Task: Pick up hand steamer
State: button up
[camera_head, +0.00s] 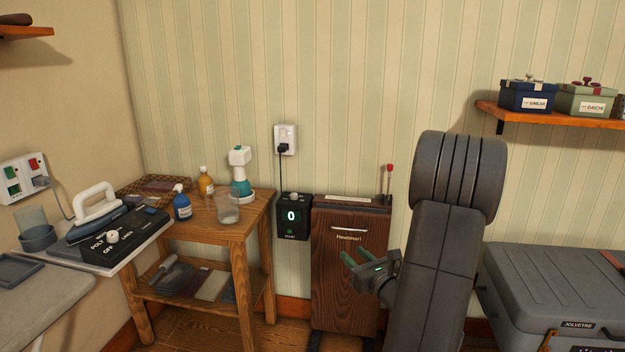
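The hand steamer (240,174), white on top with a teal lower part, stands upright near the back right of the small wooden table (247,214). My gripper (346,257) is to the right of the table and lower than its top, in front of the dark wooden cabinet. Its two green-tipped fingers are apart, with nothing seen between them. It is clear of the steamer in the picture.
A clear glass (227,209) stands just in front of the steamer. A blue bottle (182,203) and an orange bottle (206,182) stand to its left. An iron (97,212) is further left. The dark cabinet (345,285) and a grey case (550,290) are to the right.

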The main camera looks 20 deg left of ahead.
aim_at(237, 158)
jog(key=z, duration=0.45)
jog(key=j+z, duration=0.15)
jog(key=z, duration=0.8)
jog(key=j+z, duration=0.15)
jog(key=z, duration=0.75)
jog(key=j+z, duration=0.15)
jog(key=z, duration=0.8)
jog(key=k+z, duration=0.1)
jog(key=z, duration=0.35)
jog(key=k+j+z, duration=0.1)
jog(key=k+z, duration=0.15)
jog(key=k+j+z, duration=0.1)
jog(key=k+z, duration=0.15)
jog(key=k+u, duration=0.25)
jog(key=u, duration=0.15)
jog(key=k+j+u, duration=0.2)
jog(key=u, duration=0.7)
jog(key=j+u, duration=0.1)
jog(key=u, duration=0.35)
jog(key=j+u, duration=0.1)
jog(key=u, duration=0.35)
jog(key=k+j+u, duration=0.1)
jog(key=u, duration=0.8)
jog(key=j+u, duration=0.15)
jog(key=u, duration=0.75)
jog(key=i+u, duration=0.1)
jog(key=u, duration=0.35)
